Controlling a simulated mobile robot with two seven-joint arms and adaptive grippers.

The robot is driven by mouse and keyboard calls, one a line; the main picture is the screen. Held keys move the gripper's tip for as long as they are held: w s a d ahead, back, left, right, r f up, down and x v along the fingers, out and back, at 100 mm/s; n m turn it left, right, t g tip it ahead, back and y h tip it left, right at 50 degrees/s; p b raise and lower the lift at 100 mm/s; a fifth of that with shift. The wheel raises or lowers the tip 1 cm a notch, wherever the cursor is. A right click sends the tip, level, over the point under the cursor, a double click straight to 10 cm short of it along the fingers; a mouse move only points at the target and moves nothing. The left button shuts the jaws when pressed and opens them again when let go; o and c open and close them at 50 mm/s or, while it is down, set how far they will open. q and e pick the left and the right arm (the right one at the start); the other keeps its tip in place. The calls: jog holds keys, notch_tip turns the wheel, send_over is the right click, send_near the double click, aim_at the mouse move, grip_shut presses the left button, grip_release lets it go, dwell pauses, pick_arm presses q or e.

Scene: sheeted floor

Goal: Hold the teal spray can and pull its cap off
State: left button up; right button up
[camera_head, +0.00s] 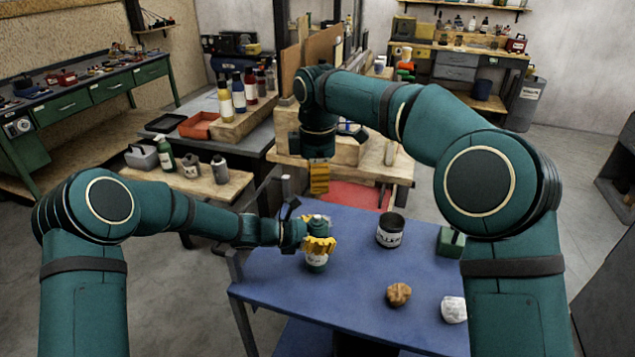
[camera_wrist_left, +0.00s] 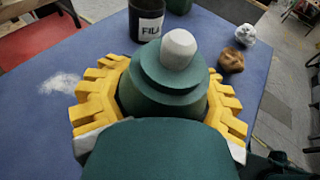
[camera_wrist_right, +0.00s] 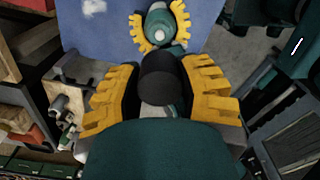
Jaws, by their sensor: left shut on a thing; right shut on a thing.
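The teal spray can (camera_head: 316,263) stands at the left end of the blue table (camera_head: 350,290). My left gripper (camera_head: 319,245) is shut around its upper body. In the left wrist view the can's stepped teal shoulder (camera_wrist_left: 165,95) and bare white nozzle (camera_wrist_left: 178,46) show between the yellow fingers. My right gripper (camera_head: 319,178) is above the can, fingers down. In the right wrist view it is shut on the dark cap (camera_wrist_right: 160,72), which is apart from the can (camera_wrist_right: 158,22) below. The cap is hidden in the head view.
A dark labelled tin (camera_head: 390,229), a green box (camera_head: 451,241), a brown lump (camera_head: 398,294) and a white crumpled lump (camera_head: 453,309) are on the table, right of the can. The table's front middle is clear. A bench with bottles (camera_head: 238,93) stands behind.

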pick_arm(q)
jog(key=o, duration=1.5)
jog(key=shift+a, duration=0.1)
